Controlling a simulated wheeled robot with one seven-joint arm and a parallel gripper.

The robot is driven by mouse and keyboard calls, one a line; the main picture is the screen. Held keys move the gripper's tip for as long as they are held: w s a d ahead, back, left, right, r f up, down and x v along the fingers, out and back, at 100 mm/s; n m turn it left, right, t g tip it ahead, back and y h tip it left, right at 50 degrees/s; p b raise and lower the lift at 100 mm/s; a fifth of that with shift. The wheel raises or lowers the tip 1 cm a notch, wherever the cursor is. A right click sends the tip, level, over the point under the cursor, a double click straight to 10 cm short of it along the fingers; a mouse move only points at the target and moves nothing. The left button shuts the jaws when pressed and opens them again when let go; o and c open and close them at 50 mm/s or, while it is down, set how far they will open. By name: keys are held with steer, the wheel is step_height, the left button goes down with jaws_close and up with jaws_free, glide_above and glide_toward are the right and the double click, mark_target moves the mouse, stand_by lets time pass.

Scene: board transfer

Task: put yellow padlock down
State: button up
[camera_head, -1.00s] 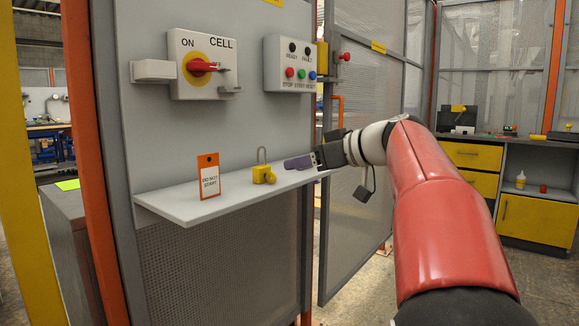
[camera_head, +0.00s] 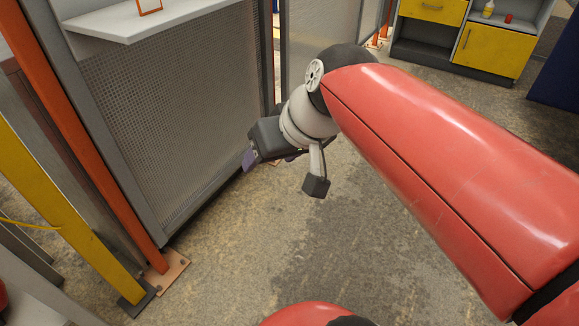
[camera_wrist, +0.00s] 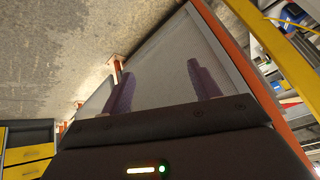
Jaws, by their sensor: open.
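The yellow padlock is in neither view now. The grey shelf (camera_head: 125,20) where it stood a second ago shows only its front part, at the top left of the head view. My gripper (camera_head: 249,160) hangs low in front of the mesh panel, below the shelf and above the floor. Its purple fingers (camera_wrist: 160,82) are apart in the wrist view, with nothing between them but the panel behind.
The mesh panel (camera_head: 165,115) stands close by my gripper. An orange post (camera_head: 85,130) and a yellow post (camera_head: 65,210) stand on the left. A yellow-fronted cabinet (camera_head: 490,47) is at the back right. The floor (camera_head: 255,260) in the middle is clear.

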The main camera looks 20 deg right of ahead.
steer(key=s+f+h, duration=0.2)
steer(key=s+f, duration=0.4)
steer(key=f, duration=0.1)
steer(key=shift+d+f+m+h, duration=0.15)
steer(key=shift+d+m+h, duration=0.15)
steer(key=shift+d+m, duration=0.1)
steer(key=shift+s, duration=0.1)
step_height(320, 180, up, 2)
steer(key=shift+r+p, duration=0.2)
steer(key=shift+p, duration=1)
